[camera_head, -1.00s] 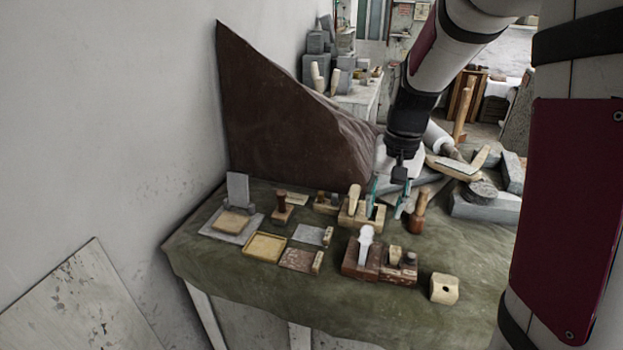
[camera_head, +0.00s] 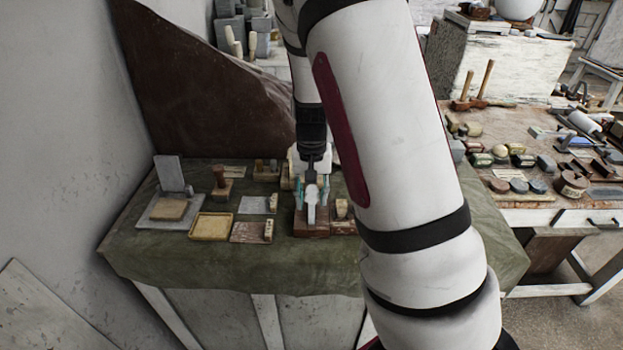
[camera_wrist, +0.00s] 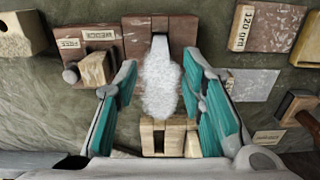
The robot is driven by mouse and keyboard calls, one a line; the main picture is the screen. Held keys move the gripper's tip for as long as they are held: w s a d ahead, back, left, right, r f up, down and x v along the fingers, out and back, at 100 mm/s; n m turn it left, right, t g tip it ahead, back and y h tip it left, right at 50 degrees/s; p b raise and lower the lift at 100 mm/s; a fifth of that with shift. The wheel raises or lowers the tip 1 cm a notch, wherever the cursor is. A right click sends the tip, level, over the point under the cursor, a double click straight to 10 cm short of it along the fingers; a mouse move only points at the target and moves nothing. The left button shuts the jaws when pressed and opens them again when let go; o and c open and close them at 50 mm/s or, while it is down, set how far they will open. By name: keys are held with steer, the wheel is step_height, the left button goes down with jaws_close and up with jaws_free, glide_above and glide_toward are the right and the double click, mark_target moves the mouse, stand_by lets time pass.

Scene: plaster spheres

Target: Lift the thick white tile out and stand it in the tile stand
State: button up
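A white piece with a narrow neck and a wide, rough end (camera_wrist: 162,85), probably the thick white tile, stands in a reddish-brown block (camera_wrist: 185,28). It also shows in the head view (camera_head: 311,208). My gripper (camera_wrist: 165,105) is open, with teal-padded fingers on either side of the wide end. A gap shows on both sides, so the piece is not gripped. A pale wooden block with slots (camera_wrist: 152,141) lies just behind the piece, partly hidden by it. I cannot tell for certain which block is the tile stand.
To the left in the head view are a wooden tray (camera_head: 211,226), an upright grey slab (camera_head: 169,173) and a dark-handled stamp-like tool (camera_head: 221,182). A block with a lettered label (camera_wrist: 94,68) sits close beside the reddish block. The cloth's front strip (camera_head: 200,268) is clear.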

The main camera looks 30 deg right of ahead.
mark_target(312, 209)
steer(key=shift+f, duration=2.35)
jaws_close()
steer(key=shift+r, duration=0.15)
steer(key=shift+r+p, duration=1.25)
steer(key=shift+r, duration=1.35)
